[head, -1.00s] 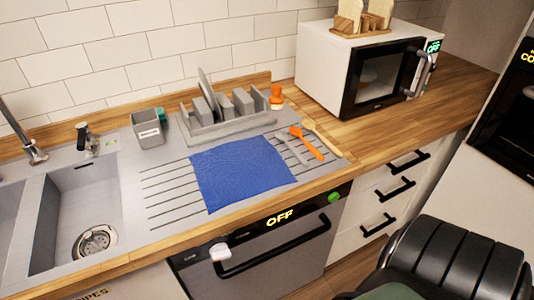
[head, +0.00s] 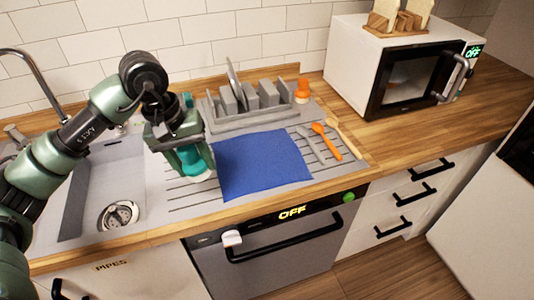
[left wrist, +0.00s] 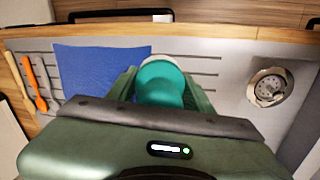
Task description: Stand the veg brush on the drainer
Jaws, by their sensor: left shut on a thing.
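My left gripper (head: 186,146) is shut on a teal, rounded brush (head: 194,161), which I take to be the veg brush. Its pale lower end hangs down, and I cannot tell whether it touches the surface. The brush is over the left part of the grooved steel drainer (head: 188,199), just left of a blue cloth (head: 262,165). In the left wrist view the brush (left wrist: 163,82) shows between the fingers, with the cloth (left wrist: 95,68) left of it. My right gripper is not in view.
A grey dish rack (head: 250,119) stands behind the cloth, an orange-topped item (head: 302,91) at its right. Utensils, including an orange spoon (head: 326,140), lie right of the cloth. The sink (head: 105,190) is to the left. A teal-topped item (head: 187,100) shows behind my gripper.

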